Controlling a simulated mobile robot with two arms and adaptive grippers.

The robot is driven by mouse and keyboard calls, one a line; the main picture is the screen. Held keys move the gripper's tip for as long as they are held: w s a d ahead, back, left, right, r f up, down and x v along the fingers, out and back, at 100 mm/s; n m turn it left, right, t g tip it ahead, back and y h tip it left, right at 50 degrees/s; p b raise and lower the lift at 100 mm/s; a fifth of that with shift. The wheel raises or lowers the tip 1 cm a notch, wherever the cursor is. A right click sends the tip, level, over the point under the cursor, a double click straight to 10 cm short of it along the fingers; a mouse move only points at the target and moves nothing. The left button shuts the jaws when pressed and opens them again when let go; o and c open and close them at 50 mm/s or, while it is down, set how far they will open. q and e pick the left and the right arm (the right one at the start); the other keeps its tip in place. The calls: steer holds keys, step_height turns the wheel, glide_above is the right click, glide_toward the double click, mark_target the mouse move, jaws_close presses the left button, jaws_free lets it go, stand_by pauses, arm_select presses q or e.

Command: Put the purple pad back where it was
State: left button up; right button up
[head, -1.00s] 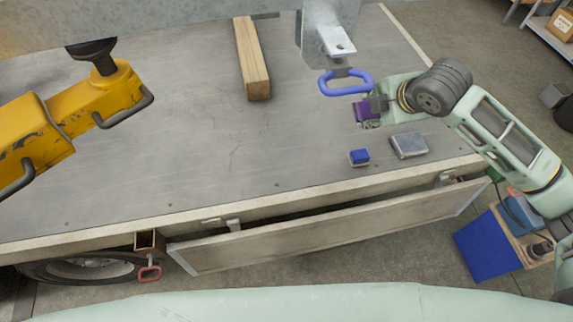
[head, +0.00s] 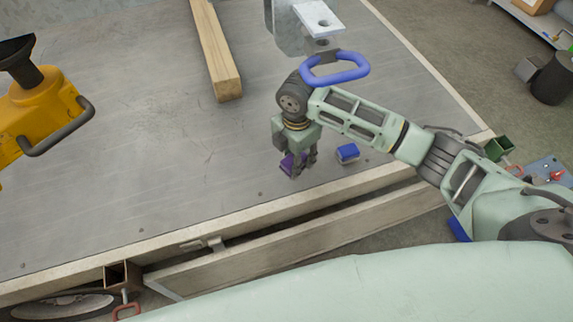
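The purple pad (head: 288,164) is between the fingers of my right gripper (head: 297,167), partly hidden by them. The gripper points down at the trailer bed (head: 130,160), near its front edge. I cannot tell whether the pad touches the bed. A blue block (head: 347,153) lies on the bed just right of the gripper. My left gripper is not in view.
A wooden beam (head: 215,55) lies on the bed at the back. A metal bracket with a blue handle (head: 335,70) hangs behind my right wrist. A yellow machine part (head: 45,115) is at the left. The bed's left middle is clear.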

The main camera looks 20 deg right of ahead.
steer(key=shift+w+a+f, duration=0.8)
steer(key=shift+a, duration=0.05)
steer(key=shift+f, duration=1.95)
steer(key=shift+f, duration=0.1)
steer(key=o, duration=1)
steer(key=shift+r, duration=3.9)
